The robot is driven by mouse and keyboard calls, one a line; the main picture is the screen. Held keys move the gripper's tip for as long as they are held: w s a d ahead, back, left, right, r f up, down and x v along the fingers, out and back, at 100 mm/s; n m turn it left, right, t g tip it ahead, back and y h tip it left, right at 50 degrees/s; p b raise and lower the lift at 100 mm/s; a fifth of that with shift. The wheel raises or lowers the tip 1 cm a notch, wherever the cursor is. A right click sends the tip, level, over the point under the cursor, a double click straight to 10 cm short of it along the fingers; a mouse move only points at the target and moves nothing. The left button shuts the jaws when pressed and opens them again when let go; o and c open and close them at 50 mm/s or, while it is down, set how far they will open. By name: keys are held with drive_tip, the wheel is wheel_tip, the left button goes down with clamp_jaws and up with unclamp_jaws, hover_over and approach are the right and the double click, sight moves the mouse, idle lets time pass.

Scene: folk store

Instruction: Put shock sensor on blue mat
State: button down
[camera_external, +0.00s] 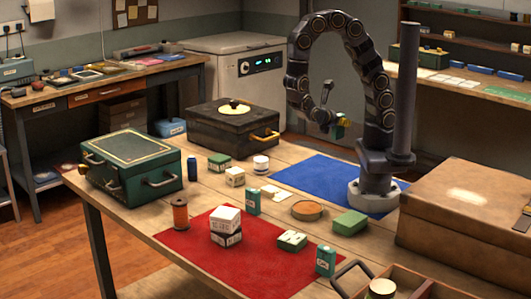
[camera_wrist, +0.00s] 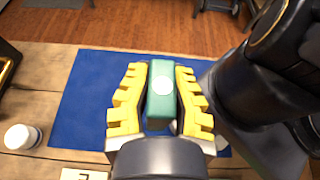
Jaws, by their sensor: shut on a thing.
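My gripper (camera_external: 341,122) is above the blue mat (camera_external: 305,176) in the external view. In the wrist view my gripper (camera_wrist: 158,75) has its yellow fingers closed on both sides of a small green box (camera_wrist: 161,105) with a white round spot. I take this box to be the shock sensor, but no name can be read on it. The blue mat (camera_wrist: 80,105) lies below the held box in the wrist view. The box is held apart from the mat, and its underside is hidden.
A red mat (camera_external: 185,250) carries white boxes (camera_external: 226,222) and a green box (camera_external: 292,240). A dark case (camera_external: 232,135) and a white jar (camera_external: 261,165) stand left of the blue mat. A brown case (camera_external: 465,215) stands at the right. Much of the blue mat is bare.

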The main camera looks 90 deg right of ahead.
sight(342, 137)
drive_tip(key=shift+s+f, duration=0.15)
drive_tip(key=shift+f, duration=2.35)
drive_tip(key=w+d+f, duration=0.2)
drive_tip(key=w+f, duration=0.1)
drive_tip(key=w+d+f, duration=0.3)
drive_tip(key=w, duration=0.1)
drive_tip(key=w+d+f, duration=0.3)
drive_tip(key=shift+w+f, duration=0.15)
drive_tip(key=shift+w, duration=0.25)
drive_tip(key=shift+w+d+f, duration=0.15)
drive_tip(key=shift+w+f, duration=0.05)
drive_tip(key=shift+f, duration=1.6)
drive_tip(key=shift+f, duration=0.1)
drive_tip(key=c, duration=1.1)
unclamp_jaws()
